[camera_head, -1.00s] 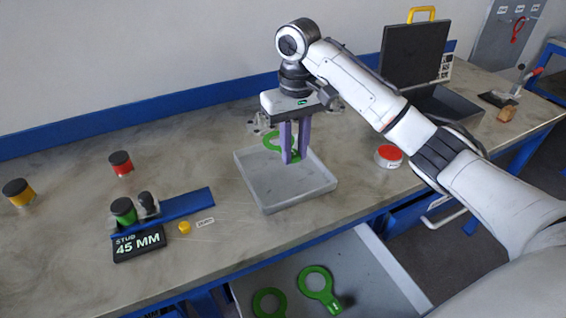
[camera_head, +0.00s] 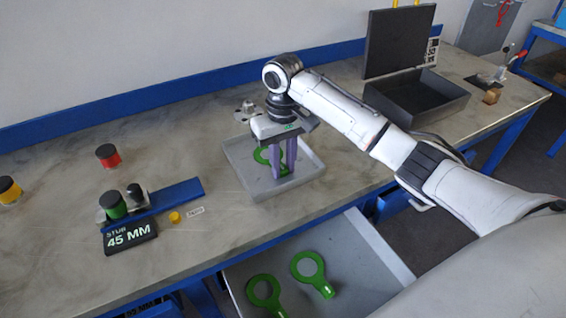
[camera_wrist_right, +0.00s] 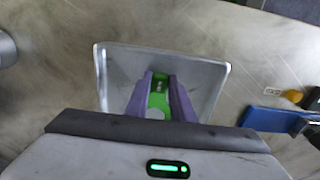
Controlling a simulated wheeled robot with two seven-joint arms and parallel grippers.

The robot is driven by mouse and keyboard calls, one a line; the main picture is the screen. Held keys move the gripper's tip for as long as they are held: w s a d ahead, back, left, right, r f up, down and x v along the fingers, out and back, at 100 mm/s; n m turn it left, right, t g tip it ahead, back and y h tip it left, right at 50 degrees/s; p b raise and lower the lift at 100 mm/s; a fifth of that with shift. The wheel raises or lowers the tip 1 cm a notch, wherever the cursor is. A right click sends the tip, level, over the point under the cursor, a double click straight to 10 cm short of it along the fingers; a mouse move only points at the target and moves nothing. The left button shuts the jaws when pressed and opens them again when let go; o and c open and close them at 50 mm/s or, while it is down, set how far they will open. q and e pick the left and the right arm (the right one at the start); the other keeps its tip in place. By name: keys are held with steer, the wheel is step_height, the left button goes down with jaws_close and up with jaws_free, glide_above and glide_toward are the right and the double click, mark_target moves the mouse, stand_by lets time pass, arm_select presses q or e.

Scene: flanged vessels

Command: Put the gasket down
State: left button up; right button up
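A green gasket (camera_head: 261,156), a ring with a tab, is in the grey tray (camera_head: 235,172) on the bench. My right gripper (camera_head: 283,174) points down into the tray, its two purple fingers on either side of the gasket's tab. In the right wrist view the green tab (camera_wrist_right: 158,90) fills the gap between the fingertips (camera_wrist_right: 160,78), and the gripper looks shut on it. The gasket is at or just above the tray floor; I cannot tell if it touches. Part of the ring is hidden behind the fingers. My left gripper is not in view.
An open drawer (camera_head: 350,250) below the bench front holds two more green gaskets (camera_head: 309,268). To the left stand a "STUB 45 MM" sign (camera_head: 130,236), a blue rail (camera_head: 180,196) and capped pieces. An open dark case (camera_head: 415,100) sits at back right.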

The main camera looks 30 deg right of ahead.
steer(key=o, duration=0.4)
steer(key=shift+o, duration=0.2)
step_height(320, 180, up, 12)
steer(key=shift+r, duration=0.15)
stand_by(0.3)
